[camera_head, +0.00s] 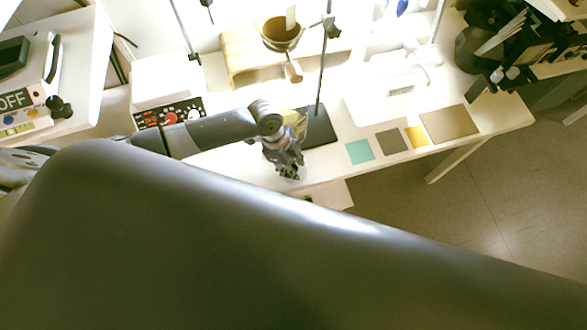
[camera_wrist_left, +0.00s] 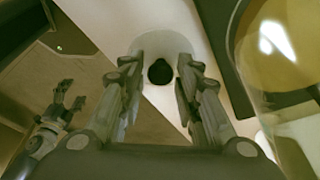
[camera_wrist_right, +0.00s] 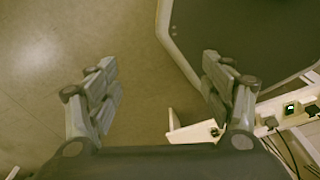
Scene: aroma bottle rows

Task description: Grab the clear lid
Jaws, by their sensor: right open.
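The clear lid, a see-through round piece with a black knob (camera_wrist_left: 160,71), is in the left wrist view between the fingers of my left gripper (camera_wrist_left: 158,80). The fingers stand on either side of it, partly closed; I cannot tell whether they touch it. In the head view my left gripper (camera_head: 290,172) is at the front edge of the white table, and the lid is hard to make out there. My right gripper (camera_wrist_right: 155,85) is open and empty over the floor. It also shows in the left wrist view (camera_wrist_left: 67,103).
A clear vessel with yellow contents (camera_wrist_left: 285,45) is close right of my left gripper. A dark pad (camera_head: 320,128) lies behind it. Flat coloured squares, including a teal one (camera_head: 360,151), lie to the right. A wooden stand (camera_head: 240,60) is at the back.

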